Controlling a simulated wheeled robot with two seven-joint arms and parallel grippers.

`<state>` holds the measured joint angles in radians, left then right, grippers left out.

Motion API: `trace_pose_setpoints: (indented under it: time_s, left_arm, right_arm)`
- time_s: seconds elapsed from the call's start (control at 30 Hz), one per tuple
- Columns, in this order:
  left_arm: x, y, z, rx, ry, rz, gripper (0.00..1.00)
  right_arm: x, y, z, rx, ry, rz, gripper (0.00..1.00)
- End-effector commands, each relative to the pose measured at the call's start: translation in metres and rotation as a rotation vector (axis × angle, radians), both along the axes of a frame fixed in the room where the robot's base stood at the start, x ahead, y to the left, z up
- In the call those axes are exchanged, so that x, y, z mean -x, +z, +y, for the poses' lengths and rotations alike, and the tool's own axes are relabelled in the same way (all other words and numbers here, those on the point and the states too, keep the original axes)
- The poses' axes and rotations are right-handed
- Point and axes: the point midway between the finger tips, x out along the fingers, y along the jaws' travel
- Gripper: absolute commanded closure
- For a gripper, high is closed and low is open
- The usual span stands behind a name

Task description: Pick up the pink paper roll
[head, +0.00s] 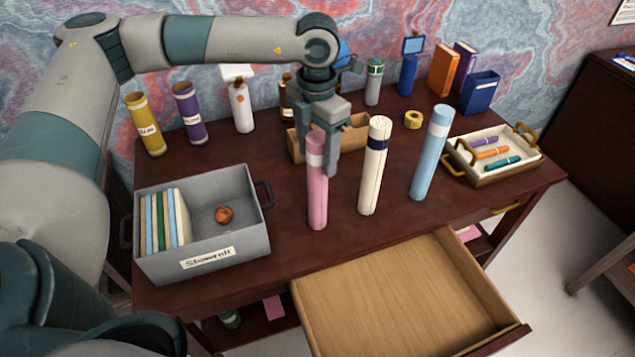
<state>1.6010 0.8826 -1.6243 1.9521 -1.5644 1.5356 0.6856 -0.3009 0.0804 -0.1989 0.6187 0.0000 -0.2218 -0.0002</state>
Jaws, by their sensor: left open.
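The pink paper roll (317,195) stands upright near the middle of the dark desk, with a pale band close to its top. My left gripper (322,158) comes down from above with its fingers around the roll's upper part. I cannot tell whether a finger touches the roll. My right gripper is not in view.
A cream roll (373,170) and a light blue roll (430,155) stand to the right. A grey bin (245,245) with books and a small ball is at left. An open, empty drawer (400,295) juts out in front. A wooden box (353,138) stands behind.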

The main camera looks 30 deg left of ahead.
Motion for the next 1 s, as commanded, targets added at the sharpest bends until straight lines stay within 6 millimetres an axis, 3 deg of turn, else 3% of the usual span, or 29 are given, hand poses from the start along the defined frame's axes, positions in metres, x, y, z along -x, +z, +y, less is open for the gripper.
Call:
trace_pose_setpoints:
  time_s: [0.4,0.67,1.0]
  left_arm:
    - [0.0,0.0,-0.0001,0.0,0.0,0.0,0.43]
    - [0.0,0.0001,0.0,0.0,0.0,0.0,1.0]
    - [-0.0004,0.0032,-0.0003,0.0,0.0,-0.001,1.0]
  right_arm:
    - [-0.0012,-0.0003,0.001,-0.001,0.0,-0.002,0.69]
    - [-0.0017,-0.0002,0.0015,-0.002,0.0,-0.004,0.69]
    - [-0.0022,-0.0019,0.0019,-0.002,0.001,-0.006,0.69]
